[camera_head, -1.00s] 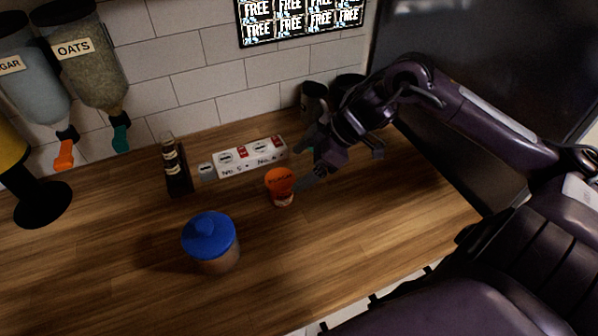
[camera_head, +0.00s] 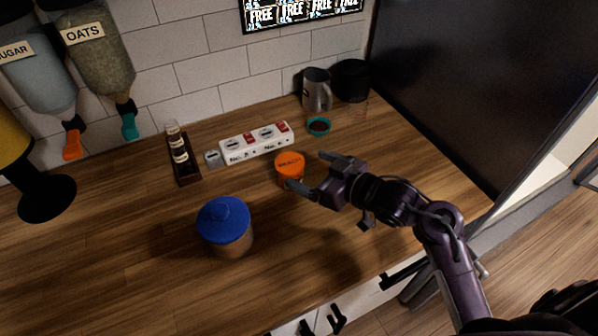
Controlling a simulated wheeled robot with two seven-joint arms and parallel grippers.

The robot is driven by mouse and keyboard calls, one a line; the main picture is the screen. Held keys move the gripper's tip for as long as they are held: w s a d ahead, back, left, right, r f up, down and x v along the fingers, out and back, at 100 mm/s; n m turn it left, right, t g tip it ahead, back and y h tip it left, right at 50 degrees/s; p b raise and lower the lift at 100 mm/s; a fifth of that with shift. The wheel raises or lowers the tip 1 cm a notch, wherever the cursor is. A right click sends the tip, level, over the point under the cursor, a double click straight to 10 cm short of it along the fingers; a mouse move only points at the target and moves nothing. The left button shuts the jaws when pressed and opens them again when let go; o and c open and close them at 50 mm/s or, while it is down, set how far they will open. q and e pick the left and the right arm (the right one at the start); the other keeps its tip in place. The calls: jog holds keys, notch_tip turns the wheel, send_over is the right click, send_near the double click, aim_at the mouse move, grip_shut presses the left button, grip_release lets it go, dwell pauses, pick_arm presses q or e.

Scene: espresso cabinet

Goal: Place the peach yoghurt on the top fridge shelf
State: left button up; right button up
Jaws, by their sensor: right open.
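The peach yoghurt (camera_head: 289,165) is a small cup with an orange lid marked with its flavour, upright on the wooden counter in the head view. My right gripper (camera_head: 306,172) is open just right of the cup. Its fingers point left, and the nearer fingertip overlaps the cup's lower side in the picture. I cannot tell whether they touch. A large dark panel (camera_head: 470,90), perhaps the fridge, stands at the right. No fridge shelf is in view. My left gripper is not in view.
A jar with a blue lid (camera_head: 224,222) stands front left of the cup. A white power strip (camera_head: 257,143) lies behind it. A grey mug (camera_head: 317,90), a small teal-rimmed bowl (camera_head: 318,126) and a black container (camera_head: 352,80) stand at the back. Bare counter lies in front.

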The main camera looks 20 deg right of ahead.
aim_at(291, 163)
jog(key=p+x, duration=0.1)
jog(key=x, duration=0.5)
jog(key=shift+w+a+f+p, duration=0.15)
jog(key=shift+a+f+p, duration=0.05)
jog(key=shift+a+p, duration=0.1)
jog(key=shift+w+a+f, duration=0.1)
jog(key=shift+w+f, duration=0.1)
jog(key=shift+w, duration=0.05)
jog(key=shift+s, duration=0.1)
jog(key=shift+c, duration=0.5)
jog(key=c, duration=1)
jog(key=shift+c, duration=0.7)
jog(key=shift+r, duration=0.15)
